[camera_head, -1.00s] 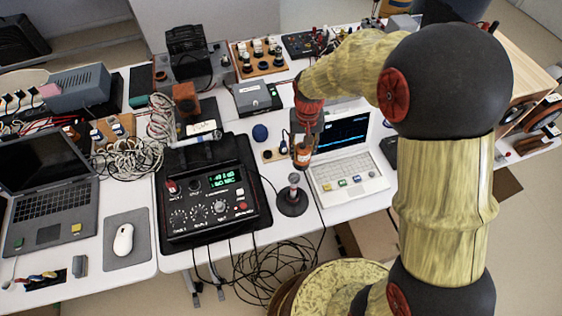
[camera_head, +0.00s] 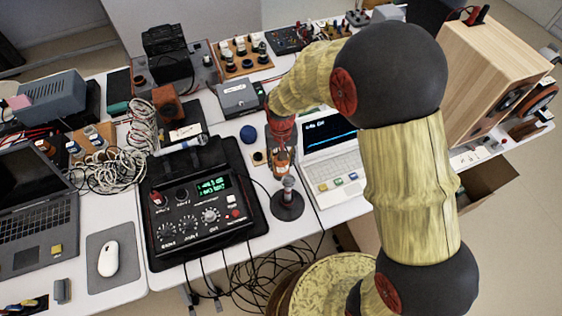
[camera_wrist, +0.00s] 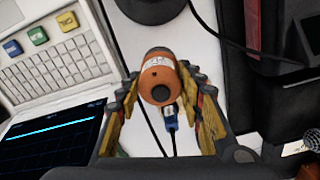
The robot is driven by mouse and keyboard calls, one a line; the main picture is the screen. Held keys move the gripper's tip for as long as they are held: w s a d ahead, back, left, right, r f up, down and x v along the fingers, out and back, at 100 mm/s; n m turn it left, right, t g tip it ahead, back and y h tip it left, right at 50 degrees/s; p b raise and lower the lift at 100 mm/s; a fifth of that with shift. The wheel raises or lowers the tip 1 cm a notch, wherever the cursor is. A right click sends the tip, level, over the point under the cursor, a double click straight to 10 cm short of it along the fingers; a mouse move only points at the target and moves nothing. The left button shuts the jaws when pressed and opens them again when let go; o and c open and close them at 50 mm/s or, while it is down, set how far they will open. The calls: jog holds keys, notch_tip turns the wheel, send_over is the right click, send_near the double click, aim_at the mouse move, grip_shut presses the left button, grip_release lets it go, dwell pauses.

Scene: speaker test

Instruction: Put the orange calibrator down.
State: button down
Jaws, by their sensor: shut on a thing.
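The orange calibrator (camera_wrist: 157,72) is a short orange cylinder with a white label and a dark round opening facing the wrist camera. My gripper (camera_wrist: 160,85) is shut on it, with a finger on each side. In the head view, my gripper (camera_head: 282,158) points down over the white table, and the calibrator (camera_head: 284,172) shows small and partly hidden between its fingers. It appears just behind the grey-headed microphone stand (camera_head: 288,207). I cannot tell whether the calibrator touches the table or the stand.
The white laptop (camera_head: 335,180) stands close to the right of my gripper. The black meter box (camera_head: 203,212) with green digits is to the left. Cables run near the stand.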

jog(key=shift+f, duration=0.1)
jog(key=c, duration=1.2)
grip_release()
jog(key=shift+o, duration=0.2)
notch_tip(320, 180, up, 12)
jog(key=p, duration=0.4)
jog(key=shift+r, duration=0.2)
jog(key=s+d+r+t, duration=0.25)
jog(key=d+r, duration=0.25)
jog(key=r, duration=0.4)
jog(key=s+d+r+t, duration=0.1)
jog(key=s+d+r, duration=0.3)
jog(key=s+r, duration=0.2)
jog(key=s+d+r+t, duration=0.2)
jog(key=s+d+r, duration=0.3)
jog(key=s, duration=0.6)
jog(key=shift+s+d+r, duration=0.15)
jog(key=shift+s+r, duration=0.15)
jog(key=shift+r, duration=0.25)
